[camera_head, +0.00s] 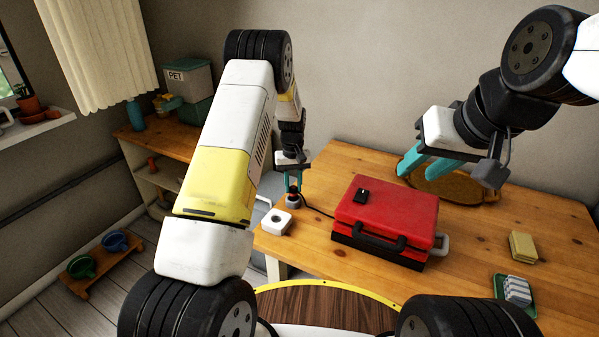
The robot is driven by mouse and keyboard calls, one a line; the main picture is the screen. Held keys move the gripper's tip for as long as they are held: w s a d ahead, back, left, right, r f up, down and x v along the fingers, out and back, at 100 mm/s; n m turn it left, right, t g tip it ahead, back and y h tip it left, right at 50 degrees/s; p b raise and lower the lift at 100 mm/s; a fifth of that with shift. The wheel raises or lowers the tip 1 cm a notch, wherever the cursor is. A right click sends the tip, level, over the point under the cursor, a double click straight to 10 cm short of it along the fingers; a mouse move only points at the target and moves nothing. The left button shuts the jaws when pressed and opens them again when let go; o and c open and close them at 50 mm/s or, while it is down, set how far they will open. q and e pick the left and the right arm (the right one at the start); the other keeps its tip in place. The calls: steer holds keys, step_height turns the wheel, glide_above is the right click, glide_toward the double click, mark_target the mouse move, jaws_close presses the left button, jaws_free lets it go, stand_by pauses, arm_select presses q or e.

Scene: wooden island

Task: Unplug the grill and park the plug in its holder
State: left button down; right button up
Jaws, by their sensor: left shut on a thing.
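The red grill (387,212) sits closed on the wooden table, with a black handle at its front and a small black part on its lid. A black cord runs from its left side toward the plug (293,192). My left gripper (293,186) has teal fingers and is shut on the dark plug, just over a small grey round fitting (293,203); I cannot tell whether the plug is in it or above it. A white block with a round hole (276,222) lies just in front. My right gripper (418,170) is open and empty above the table's back.
A yellow sponge (522,246) and a green tray (499,285) with a pale striped item lie at the right. A side shelf with a PET bin (187,78) stands at left.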

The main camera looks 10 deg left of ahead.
mark_target(293, 187)
arm_select(q)
steer(key=shift+f, duration=0.7)
steer(key=c, duration=1.1)
jaws_free()
step_height(293, 187, up, 8)
steer(key=shift+f, duration=0.1)
